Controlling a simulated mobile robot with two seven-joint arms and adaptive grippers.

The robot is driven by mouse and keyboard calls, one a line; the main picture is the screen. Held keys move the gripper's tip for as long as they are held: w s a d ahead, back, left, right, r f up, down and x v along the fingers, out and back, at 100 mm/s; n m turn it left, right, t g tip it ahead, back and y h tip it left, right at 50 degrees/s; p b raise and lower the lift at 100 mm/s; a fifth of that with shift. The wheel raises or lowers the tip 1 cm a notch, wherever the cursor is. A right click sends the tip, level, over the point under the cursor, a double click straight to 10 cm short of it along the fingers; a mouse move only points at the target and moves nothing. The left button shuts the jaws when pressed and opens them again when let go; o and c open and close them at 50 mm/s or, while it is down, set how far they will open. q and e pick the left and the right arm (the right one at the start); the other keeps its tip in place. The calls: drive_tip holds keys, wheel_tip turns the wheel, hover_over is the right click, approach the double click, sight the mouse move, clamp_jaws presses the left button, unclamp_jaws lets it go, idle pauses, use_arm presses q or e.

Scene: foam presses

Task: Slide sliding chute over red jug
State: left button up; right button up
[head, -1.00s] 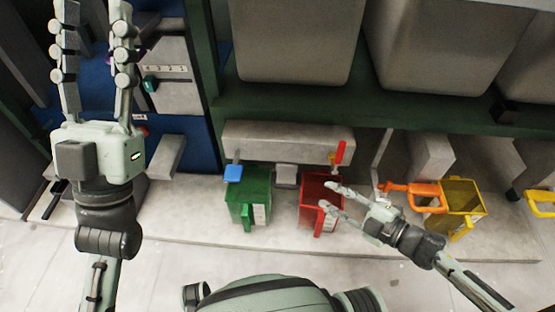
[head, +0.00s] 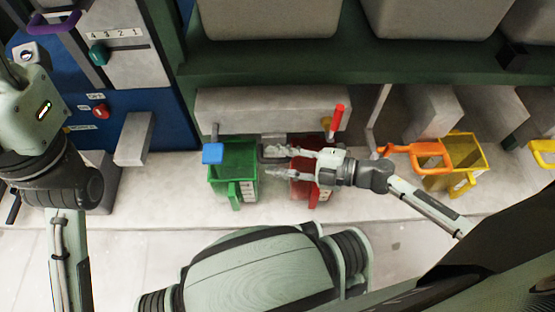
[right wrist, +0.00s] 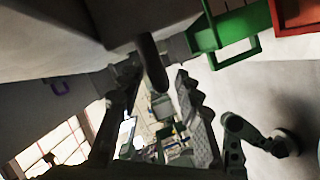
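The red jug (head: 303,185) stands on the ledge, partly hidden behind my right gripper. The grey sliding chute (head: 273,141) sits under the long grey block, between the green jug and the red jug. My right gripper (head: 270,162) is open, its fingers pointing left across the red jug towards the chute. In the right wrist view, a dark rounded bar (right wrist: 152,62), apparently the chute's handle, lies between the spread fingers. I cannot tell whether they touch it.
A red lever (head: 337,120) rises behind the red jug. An orange handle (head: 425,152) and a yellow jug (head: 465,165) stand to the right.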

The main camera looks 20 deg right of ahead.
drive_tip(key=shift+w+a, duration=0.1)
clamp_jaws()
idle(0.4)
drive_tip(key=s+d+p, duration=0.1)
drive_tip(key=s+d, duration=0.1)
drive_tip(key=d, duration=0.5)
drive_tip(key=shift+d, duration=0.2)
drive_tip(key=shift+s, duration=0.1)
unclamp_jaws()
